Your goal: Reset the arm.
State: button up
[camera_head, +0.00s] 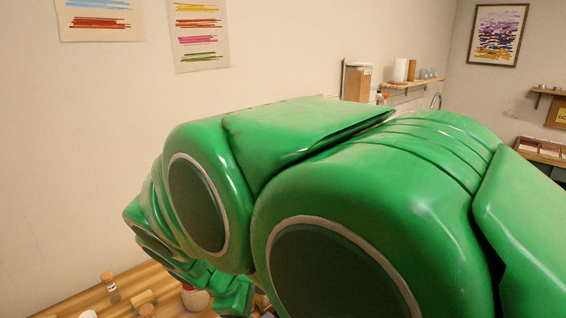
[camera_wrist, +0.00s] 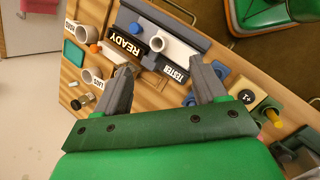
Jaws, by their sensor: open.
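My green arm fills most of the head view, and my gripper cannot be made out clearly there. In the wrist view my gripper (camera_wrist: 164,66) has two grey fingers spread wide apart, with nothing held between them. It is over the wooden table (camera_wrist: 62,72). Beyond the fingertips is a grey rack (camera_wrist: 190,37) with labels reading READY and TESTER. Whether the fingers touch anything cannot be told.
In the head view a corked bottle (camera_head: 111,288) stands on the table at lower left. The wrist view shows a teal tray (camera_wrist: 74,53), a dark jar (camera_wrist: 79,103) and a block marked +1 (camera_wrist: 245,97). A wall shelf (camera_head: 412,84) is at the back.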

jog(key=s+d+r+m+g+y, duration=0.1)
jog(key=s+d+m+g, duration=0.1)
jog(key=s+d+m, duration=0.35)
jog(key=s+d+m+g, duration=0.1)
jog(key=s+d+m, duration=0.1)
jog(key=d, duration=0.7)
jog(key=s+d+m+g+y, duration=0.1)
jog(key=s+d+m+y, duration=0.2)
jog(key=s+d+m, duration=0.3)
jog(key=shift+s+m+g+y, duration=0.35)
jog(key=shift+s+m, duration=0.9)
jog(key=shift+s, duration=1.6)
jog(key=shift+f, duration=0.1)
